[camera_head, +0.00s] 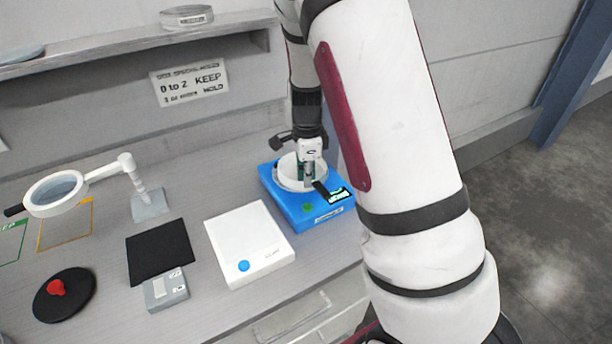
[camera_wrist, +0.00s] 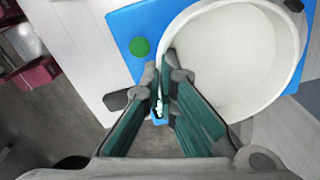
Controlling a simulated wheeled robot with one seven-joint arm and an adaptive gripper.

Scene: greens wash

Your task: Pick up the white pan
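The white pan (camera_head: 287,183) sits on a blue scale-like device (camera_head: 300,211) at the back right of the bench. My gripper (camera_head: 308,176) points down over the pan, its fingertips at the pan. In the wrist view the pan (camera_wrist: 240,60) fills the upper right, its round inside empty. My gripper's green-padded fingers (camera_wrist: 164,78) reach to the pan's left rim, with a narrow gap between them. The right finger overlaps the pan and the left one lies outside the rim. Contact cannot be told. The fingers hide part of the pan.
A white panel with a blue knob (camera_head: 250,243) stands left of the blue device. Farther left are a black mat (camera_head: 160,252), a grey box (camera_head: 166,291), a magnifier lamp (camera_head: 56,193) and a black disc with a red knob (camera_head: 65,295). A shelf (camera_head: 120,50) runs above.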

